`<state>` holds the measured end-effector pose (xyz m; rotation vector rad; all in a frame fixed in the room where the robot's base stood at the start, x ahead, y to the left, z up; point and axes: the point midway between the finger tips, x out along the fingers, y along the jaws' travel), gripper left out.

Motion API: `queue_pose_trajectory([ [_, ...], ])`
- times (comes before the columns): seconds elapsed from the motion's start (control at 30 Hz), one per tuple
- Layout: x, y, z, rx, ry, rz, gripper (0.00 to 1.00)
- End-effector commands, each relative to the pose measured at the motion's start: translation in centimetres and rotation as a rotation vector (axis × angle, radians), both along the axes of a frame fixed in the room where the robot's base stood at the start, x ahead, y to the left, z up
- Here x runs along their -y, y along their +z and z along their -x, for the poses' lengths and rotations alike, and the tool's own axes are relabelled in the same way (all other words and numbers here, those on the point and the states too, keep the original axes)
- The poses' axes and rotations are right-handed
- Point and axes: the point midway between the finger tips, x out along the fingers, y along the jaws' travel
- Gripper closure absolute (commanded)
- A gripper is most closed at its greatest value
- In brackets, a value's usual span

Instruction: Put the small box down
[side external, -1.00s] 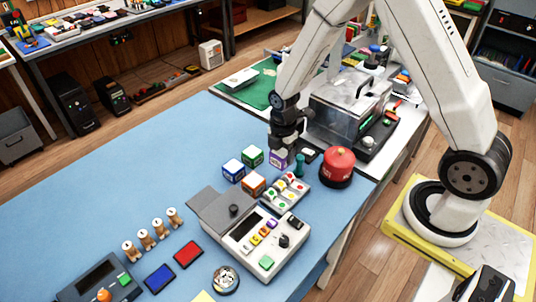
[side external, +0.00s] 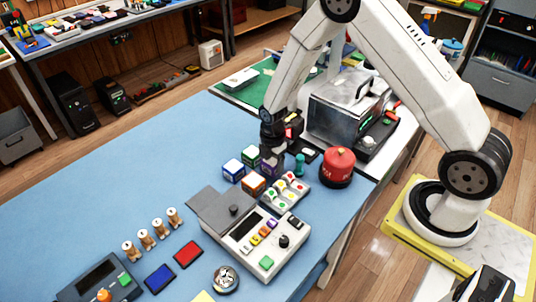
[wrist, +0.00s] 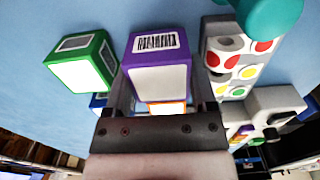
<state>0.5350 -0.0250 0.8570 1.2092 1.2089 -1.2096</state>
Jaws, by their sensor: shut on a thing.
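The small box is purple with white faces and a barcode label; in the wrist view the purple box (wrist: 158,66) sits between the fingers of my gripper (wrist: 158,98). In the side view my gripper (side external: 271,153) is shut on it, just above or at the blue table top. The purple box (side external: 269,168) is partly hidden there by the gripper and in shade. I cannot tell whether its base touches the table. It is close beside the green box (side external: 250,156) and behind the orange box (side external: 253,183).
A blue box (side external: 233,169) stands left of the green one. A tray with coloured dots (side external: 289,189), a teal peg (side external: 299,164) and a red round object (side external: 338,164) are close on the right. The left of the blue table (side external: 120,190) has free room.

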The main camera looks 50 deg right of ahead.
Motion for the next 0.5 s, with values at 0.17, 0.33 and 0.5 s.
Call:
queue_pose_trajectory([
  [0.17, 0.0, -1.35, -0.02, 0.0, 0.0, 0.0, 0.87],
  [0.33, 0.0, -1.49, -0.06, 0.002, 0.0, 0.0, 0.87],
  [0.5, 0.0, -1.52, -0.04, 0.002, 0.0, 0.0, 0.87],
])
